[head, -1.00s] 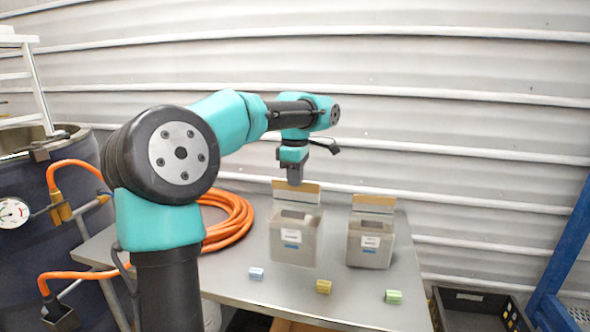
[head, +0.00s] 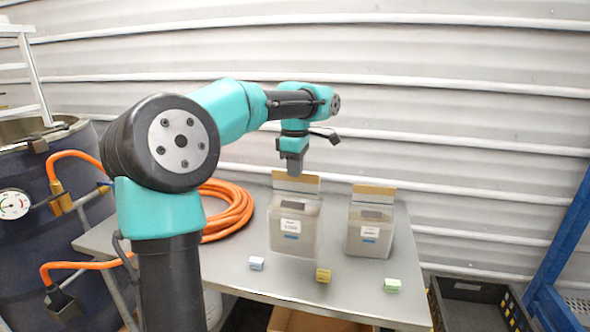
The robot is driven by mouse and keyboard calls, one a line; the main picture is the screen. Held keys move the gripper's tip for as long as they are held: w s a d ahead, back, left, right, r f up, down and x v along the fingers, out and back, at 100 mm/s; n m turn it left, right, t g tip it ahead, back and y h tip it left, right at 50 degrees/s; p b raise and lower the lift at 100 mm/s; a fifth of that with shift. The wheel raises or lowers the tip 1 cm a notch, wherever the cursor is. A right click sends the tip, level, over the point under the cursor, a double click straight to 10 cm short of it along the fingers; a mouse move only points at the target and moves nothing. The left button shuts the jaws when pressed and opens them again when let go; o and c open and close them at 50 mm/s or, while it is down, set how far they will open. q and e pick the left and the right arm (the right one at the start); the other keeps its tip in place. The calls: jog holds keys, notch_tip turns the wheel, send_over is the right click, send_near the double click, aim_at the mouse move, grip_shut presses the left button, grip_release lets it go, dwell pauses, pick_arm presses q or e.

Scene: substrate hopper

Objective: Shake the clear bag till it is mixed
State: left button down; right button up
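Two grey see-through bags with folded tan header strips and white-and-blue labels show in the head view. The left bag (head: 295,240) is under my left gripper (head: 294,172), whose fingers close on its header strip (head: 306,184). The bag hangs upright with a slight tilt, and its contents fill much of it. I cannot tell whether its bottom touches the table. The other bag (head: 369,234) stands upright on the table to the right, with a dark patch near its top. My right gripper is out of view.
A coiled orange hose (head: 233,212) lies at the left. A black crate (head: 470,292) stands right of the table. A dark drum (head: 40,250) stands left.

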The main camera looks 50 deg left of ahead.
pick_arm(q)
notch_tip(320, 180, up, 5)
jog(key=shift+f, duration=0.1)
notch_tip(320, 180, down, 7)
jog(key=shift+f, duration=0.2)
jog(key=shift+r, duration=0.1)
jog(key=shift+s, duration=0.1)
